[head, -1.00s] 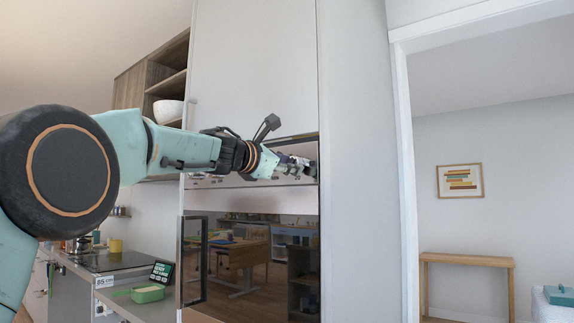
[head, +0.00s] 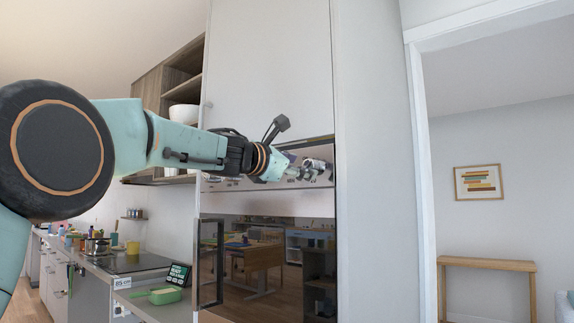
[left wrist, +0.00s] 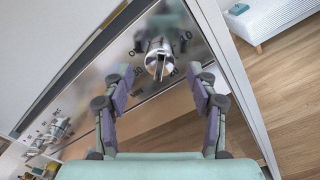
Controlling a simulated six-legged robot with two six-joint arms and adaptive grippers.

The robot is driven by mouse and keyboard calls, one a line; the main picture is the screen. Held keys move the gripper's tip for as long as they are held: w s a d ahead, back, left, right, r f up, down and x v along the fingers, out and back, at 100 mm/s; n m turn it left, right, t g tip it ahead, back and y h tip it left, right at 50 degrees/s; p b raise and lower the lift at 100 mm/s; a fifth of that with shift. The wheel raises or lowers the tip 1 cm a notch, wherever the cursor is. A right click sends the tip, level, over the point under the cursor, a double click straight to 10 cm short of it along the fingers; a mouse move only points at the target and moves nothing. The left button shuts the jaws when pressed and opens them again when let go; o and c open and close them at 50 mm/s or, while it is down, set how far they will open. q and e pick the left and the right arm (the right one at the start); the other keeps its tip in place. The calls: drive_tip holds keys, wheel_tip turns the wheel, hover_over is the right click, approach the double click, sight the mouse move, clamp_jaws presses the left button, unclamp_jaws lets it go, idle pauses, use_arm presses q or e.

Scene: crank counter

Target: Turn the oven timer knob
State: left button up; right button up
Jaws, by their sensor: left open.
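The oven timer knob (left wrist: 158,62) is a round silver knob on the oven's steel control panel (left wrist: 120,78), with dial marks and numbers around it. My left gripper (left wrist: 158,78) is open in the left wrist view, with one finger on each side below the knob. The knob appears between and just beyond the fingertips; I cannot tell whether they touch it. In the head view my left gripper (head: 305,169) is at the panel's right part and largely covers the knob area. My right gripper is not in view.
A tall cabinet door (head: 268,70) stands above. More knobs (left wrist: 52,132) sit along the panel. A counter with a green dish (head: 165,295) is at the lower left.

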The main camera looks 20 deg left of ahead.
use_arm(q)
drive_tip(key=shift+v, duration=2.75)
